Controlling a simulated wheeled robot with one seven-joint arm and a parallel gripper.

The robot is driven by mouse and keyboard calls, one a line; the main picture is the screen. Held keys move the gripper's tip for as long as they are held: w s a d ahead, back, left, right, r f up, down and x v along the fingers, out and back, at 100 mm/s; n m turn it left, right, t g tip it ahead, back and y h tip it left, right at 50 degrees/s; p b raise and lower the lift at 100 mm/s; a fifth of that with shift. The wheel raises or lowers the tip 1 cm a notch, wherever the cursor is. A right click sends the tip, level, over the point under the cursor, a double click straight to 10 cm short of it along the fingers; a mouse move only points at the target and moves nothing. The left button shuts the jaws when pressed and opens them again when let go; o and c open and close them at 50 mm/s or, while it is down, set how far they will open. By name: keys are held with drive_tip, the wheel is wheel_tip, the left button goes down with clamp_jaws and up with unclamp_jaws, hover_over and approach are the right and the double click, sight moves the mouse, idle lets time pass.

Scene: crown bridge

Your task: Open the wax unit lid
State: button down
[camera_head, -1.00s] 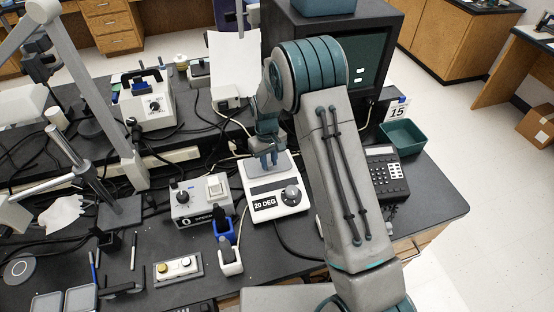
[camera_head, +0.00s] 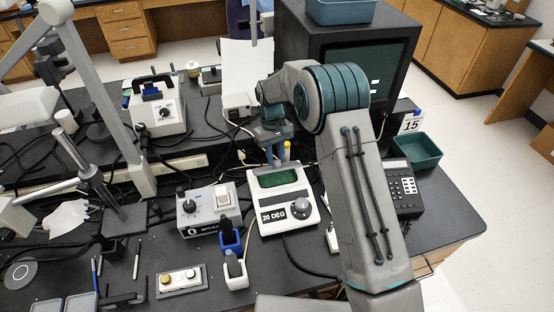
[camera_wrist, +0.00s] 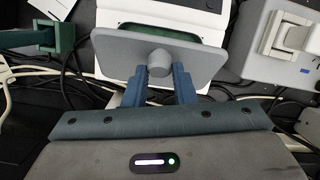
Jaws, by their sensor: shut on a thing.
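The wax unit (camera_head: 270,219) is a white box with a "20 DEG" label and a dark dial; its green well (camera_head: 278,177) shows uncovered. It also shows at the top of the wrist view (camera_wrist: 112,62). The wax unit lid (camera_wrist: 122,47) is a grey plate with a round knob (camera_wrist: 158,61). My gripper (camera_wrist: 159,75) is shut on the knob, a blue finger on each side. The lid overlaps the unit and part of its green well in the wrist view. In the head view my gripper (camera_head: 272,150) is behind the unit; the lid is hard to make out there.
A grey control box (camera_head: 209,207) stands left of the wax unit, with a blue and white holder (camera_head: 231,245) in front. A telephone (camera_head: 402,188) and green bin (camera_head: 418,152) are at right. A dark oven-like box (camera_head: 345,45) stands behind my arm. Cables run around the unit.

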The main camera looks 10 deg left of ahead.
drive_tip(key=shift+w+d, duration=0.1)
drive_tip(key=shift+w, duration=0.25)
drive_tip(key=c, duration=1.4)
unclamp_jaws()
drive_tip(key=shift+c, duration=0.2)
drive_tip(key=shift+o, duration=1.2)
drive_tip(key=shift+w+f, duration=0.2)
drive_tip(key=shift+s+r, duration=0.1)
drive_tip(key=shift+s, duration=0.1)
drive_tip(key=shift+w+a+r, duration=0.1)
drive_tip(key=shift+a+r, duration=0.1)
drive_tip(key=d+b+v, duration=0.1)
drive_tip(key=v, duration=1.2)
drive_tip(key=shift+a+b, duration=0.35)
drive_tip(key=shift+b, duration=0.05)
drive_tip(key=shift+w+r, duration=0.1)
drive_tip(key=shift+r, duration=0.1)
